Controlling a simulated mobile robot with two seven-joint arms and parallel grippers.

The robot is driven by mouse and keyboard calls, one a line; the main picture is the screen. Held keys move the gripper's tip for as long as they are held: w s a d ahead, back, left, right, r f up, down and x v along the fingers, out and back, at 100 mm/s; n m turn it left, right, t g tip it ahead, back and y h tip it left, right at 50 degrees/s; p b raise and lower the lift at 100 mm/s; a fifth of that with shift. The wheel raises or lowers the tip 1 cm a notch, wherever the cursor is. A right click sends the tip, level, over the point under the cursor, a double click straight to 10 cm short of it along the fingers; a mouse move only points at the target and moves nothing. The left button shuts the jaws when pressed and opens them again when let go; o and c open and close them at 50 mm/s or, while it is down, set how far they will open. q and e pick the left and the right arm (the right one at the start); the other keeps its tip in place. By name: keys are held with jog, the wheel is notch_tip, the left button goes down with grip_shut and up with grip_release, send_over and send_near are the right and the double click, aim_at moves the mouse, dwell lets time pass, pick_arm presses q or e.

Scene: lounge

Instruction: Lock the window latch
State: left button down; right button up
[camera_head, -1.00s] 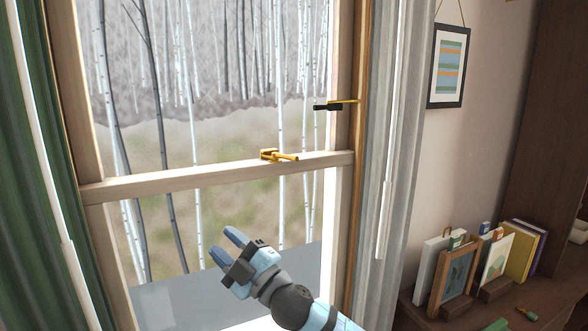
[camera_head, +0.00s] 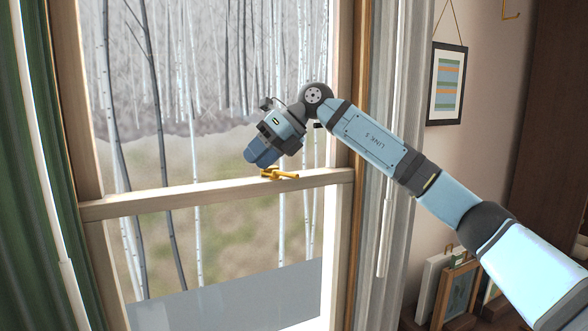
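The gold window latch (camera_head: 280,174) sits on top of the wooden window rail (camera_head: 215,192), right of its middle. Its lever points to the right along the rail. My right gripper (camera_head: 262,156) is just above and slightly left of the latch, with its fingers pointing down and left. In this picture the fingertips look apart from the latch. The fingers overlap from this side, so I cannot tell whether they are open or shut. My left gripper is not in view.
My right arm crosses the right window frame and covers the black and gold fitting there. A green curtain (camera_head: 32,190) hangs at left and a grey curtain (camera_head: 395,130) at right. A framed picture (camera_head: 447,84) hangs on the wall. Small frames (camera_head: 457,292) stand at lower right.

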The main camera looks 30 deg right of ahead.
aim_at(280, 174)
jog(key=s+d+r+m+h, duration=0.2)
jog(key=d+r+h, duration=0.45)
jog(key=d, duration=0.65)
jog(key=shift+y, duration=0.75)
jog(key=x, duration=1.2)
jog(key=shift+w+a+p, duration=0.1)
jog(key=shift+w+p, duration=0.1)
jog(key=shift+p, duration=0.15)
grip_shut()
